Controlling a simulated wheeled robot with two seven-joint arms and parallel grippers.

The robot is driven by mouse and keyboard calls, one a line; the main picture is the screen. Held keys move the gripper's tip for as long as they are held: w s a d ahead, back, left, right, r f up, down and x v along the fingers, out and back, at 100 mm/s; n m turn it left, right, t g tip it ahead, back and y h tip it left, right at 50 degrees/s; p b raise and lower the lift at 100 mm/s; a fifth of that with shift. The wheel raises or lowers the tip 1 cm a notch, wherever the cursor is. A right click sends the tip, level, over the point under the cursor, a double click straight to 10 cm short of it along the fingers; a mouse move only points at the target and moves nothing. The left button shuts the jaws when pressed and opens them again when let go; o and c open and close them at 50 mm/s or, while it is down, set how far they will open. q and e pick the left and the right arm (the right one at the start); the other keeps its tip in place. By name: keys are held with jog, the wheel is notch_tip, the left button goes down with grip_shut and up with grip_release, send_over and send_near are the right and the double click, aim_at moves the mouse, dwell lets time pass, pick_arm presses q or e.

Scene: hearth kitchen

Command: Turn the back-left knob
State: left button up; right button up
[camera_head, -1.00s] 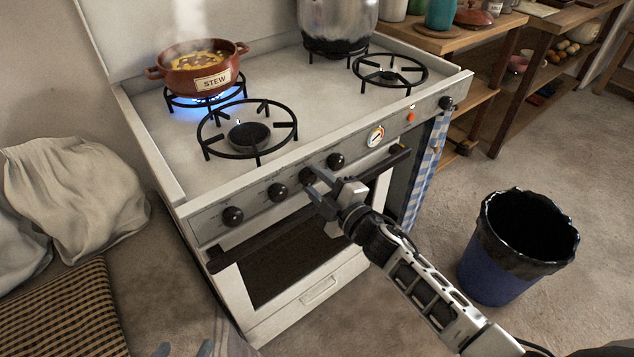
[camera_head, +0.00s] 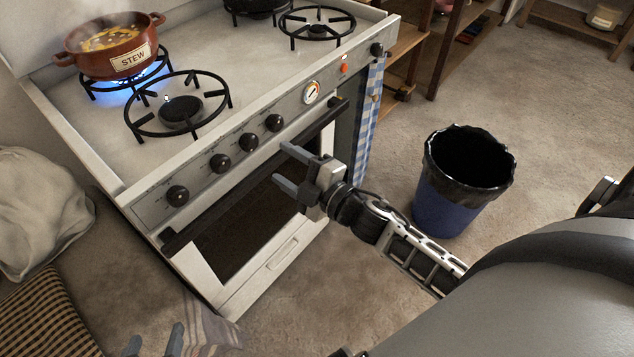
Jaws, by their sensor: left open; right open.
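The white stove has a row of black knobs on its front panel: a leftmost knob (camera_head: 178,195), a second knob (camera_head: 220,162), a third knob (camera_head: 248,141) and a fourth knob (camera_head: 274,122). I see no readable label telling which is back-left. The back-left burner (camera_head: 130,88) burns blue under a red stew pot (camera_head: 112,50). My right gripper (camera_head: 285,165) is open and empty in front of the oven, below and right of the fourth knob, apparently clear of it. My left gripper (camera_head: 155,342) is open at the bottom edge, mostly cut off.
The front-left burner (camera_head: 181,112) is bare and unlit. A separate knob (camera_head: 377,49) sits at the panel's right end, past a dial (camera_head: 312,92). The oven handle (camera_head: 255,178) juts out below the knobs. A blue bin (camera_head: 440,205) stands on the floor at right.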

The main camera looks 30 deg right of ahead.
jog(key=v, duration=0.8)
